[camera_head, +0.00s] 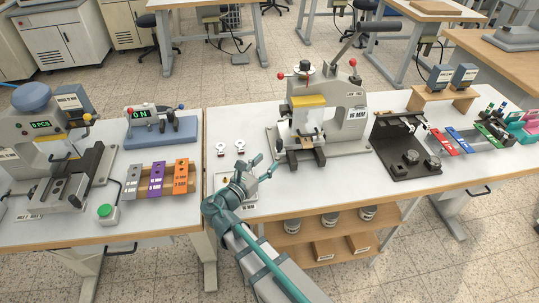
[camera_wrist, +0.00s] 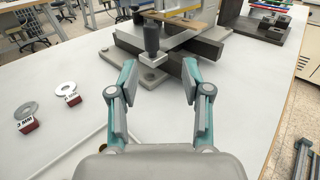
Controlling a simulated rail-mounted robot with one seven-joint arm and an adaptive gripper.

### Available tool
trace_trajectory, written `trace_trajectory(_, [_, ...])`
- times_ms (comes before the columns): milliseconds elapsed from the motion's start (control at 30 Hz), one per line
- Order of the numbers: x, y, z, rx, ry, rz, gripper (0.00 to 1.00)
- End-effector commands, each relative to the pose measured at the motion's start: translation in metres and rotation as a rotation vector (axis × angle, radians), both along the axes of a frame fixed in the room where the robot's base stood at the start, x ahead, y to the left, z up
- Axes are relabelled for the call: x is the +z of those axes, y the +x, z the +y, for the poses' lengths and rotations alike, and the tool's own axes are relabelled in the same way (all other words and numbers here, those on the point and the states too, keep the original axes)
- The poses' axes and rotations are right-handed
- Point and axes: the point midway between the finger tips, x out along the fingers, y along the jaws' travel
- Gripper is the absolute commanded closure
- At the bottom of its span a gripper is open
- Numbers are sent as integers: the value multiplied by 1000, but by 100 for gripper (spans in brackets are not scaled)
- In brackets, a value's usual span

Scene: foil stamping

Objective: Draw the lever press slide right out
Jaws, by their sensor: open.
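The lever press (camera_head: 343,124) stands on the right-hand white table, with its long dark lever raised at the upper right. Its slide has dark rails (camera_head: 305,157) low at the front and a yellow part above. In the wrist view the dark rail (camera_wrist: 204,47) and a pale plate (camera_wrist: 172,40) lie ahead, with an upright black knob (camera_wrist: 151,38) at the near end. My gripper (camera_head: 264,163) is open and empty, left of the press front. In the wrist view the knob appears between and beyond my fingertips (camera_wrist: 159,72), apart from them.
Two tagged rings (camera_wrist: 33,112) (camera_wrist: 69,90) lie on the table left of my gripper. A black fixture (camera_head: 405,158) stands right of the press. Another press (camera_head: 45,140) and coloured blocks (camera_head: 157,180) are on the left table. The tabletop around my gripper is mostly clear.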

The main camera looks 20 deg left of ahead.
Motion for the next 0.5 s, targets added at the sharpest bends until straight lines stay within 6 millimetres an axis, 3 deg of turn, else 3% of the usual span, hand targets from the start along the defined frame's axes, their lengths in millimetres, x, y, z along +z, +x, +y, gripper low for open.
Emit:
trace_trajectory(100, [4, -2, 10, 11, 8, -19, 52])
trace_trajectory(233, [7, 7, 9, 12, 7, -20, 52])
trace_trajectory(500, [7, 49, -2, 10, 7, -18, 52])
